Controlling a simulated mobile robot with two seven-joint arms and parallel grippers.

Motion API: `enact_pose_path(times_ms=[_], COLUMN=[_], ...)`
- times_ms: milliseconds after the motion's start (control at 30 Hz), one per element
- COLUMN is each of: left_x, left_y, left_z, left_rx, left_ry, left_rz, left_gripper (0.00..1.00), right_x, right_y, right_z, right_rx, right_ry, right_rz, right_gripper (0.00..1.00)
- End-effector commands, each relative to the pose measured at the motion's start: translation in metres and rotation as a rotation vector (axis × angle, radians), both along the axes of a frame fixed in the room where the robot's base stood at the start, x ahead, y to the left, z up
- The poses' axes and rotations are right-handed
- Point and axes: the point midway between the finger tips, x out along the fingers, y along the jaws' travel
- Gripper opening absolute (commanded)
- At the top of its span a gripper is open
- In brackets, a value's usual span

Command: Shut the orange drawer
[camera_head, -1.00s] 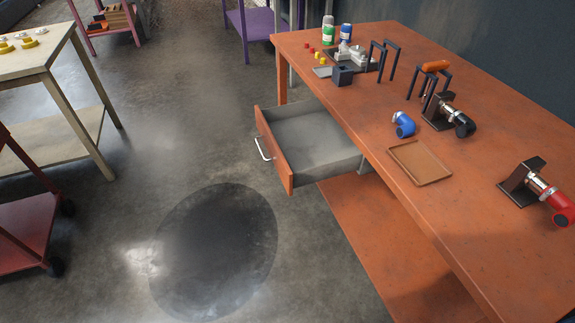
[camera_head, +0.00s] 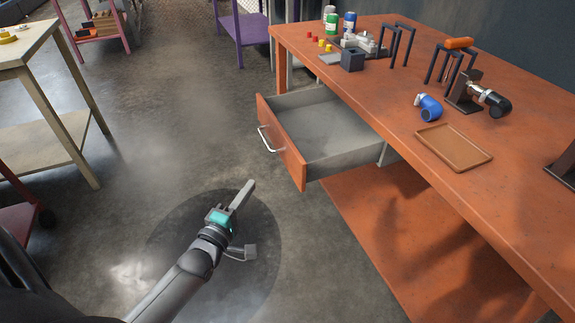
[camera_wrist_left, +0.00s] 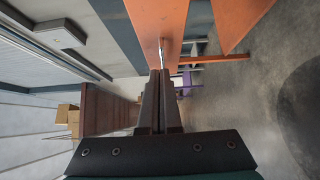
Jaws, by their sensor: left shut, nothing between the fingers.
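The orange drawer (camera_head: 283,143) stands pulled out from the left side of the orange workbench (camera_head: 500,187). Its grey inside (camera_head: 322,130) looks empty, and a silver handle (camera_head: 266,139) sits on its front. My left gripper (camera_head: 249,186) is shut and empty. In the head view it shows below and left of the drawer front, over the floor, apart from the drawer. My right gripper is not in view.
On the workbench are a brown tray (camera_head: 453,147), a blue pipe elbow (camera_head: 429,107), a black pipe fitting on a stand (camera_head: 493,101) and bottles (camera_head: 330,20). A wooden table (camera_head: 38,95) stands at the left. The floor before the drawer is clear.

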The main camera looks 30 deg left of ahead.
Motion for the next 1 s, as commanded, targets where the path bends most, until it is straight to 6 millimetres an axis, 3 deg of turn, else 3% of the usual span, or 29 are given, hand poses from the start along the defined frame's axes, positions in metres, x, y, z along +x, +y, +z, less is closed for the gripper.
enact_pose_path(times_ms=[833,1000], left_x=[0.093,0.109], left_y=[0.007,-0.008], left_z=[-0.002,-0.002], left_rx=[0.004,0.002], left_ry=[0.001,0.001], left_rz=[0.0,-0.001], left_gripper=[0.0,0.0], right_x=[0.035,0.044], right_y=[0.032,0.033], right_z=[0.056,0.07], right_rx=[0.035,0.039], right_ry=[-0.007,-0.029], right_rz=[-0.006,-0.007], right_gripper=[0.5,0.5])
